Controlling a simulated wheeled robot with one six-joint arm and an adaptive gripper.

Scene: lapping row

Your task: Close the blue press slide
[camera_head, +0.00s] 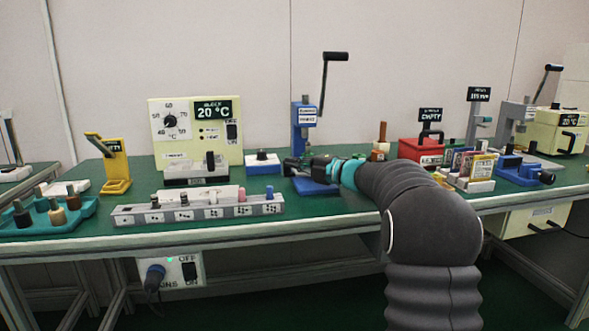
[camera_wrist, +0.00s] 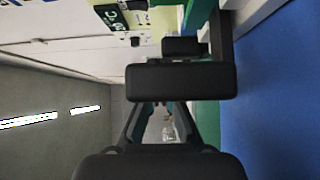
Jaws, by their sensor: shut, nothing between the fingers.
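The blue press (camera_head: 304,138) stands at the middle of the bench, with a blue upright and a black crank handle (camera_head: 335,57) on top. Its blue base (camera_head: 316,188) shows low at the front, partly hidden by my gripper and arm. My gripper (camera_head: 292,167) is shut and empty, just above the base and in front of the upright. In the wrist view my dark gripper (camera_wrist: 182,47) points past a large blue surface (camera_wrist: 275,95) on the right, close beside it. I cannot tell whether they touch, nor how far the slide is out.
A blue block with a black knob (camera_head: 263,163) and a cream heater unit (camera_head: 196,130) stand left of the press. A grey labelled rail (camera_head: 199,214) lies along the front. A red box (camera_head: 420,151) and a grey press (camera_head: 516,118) stand to the right.

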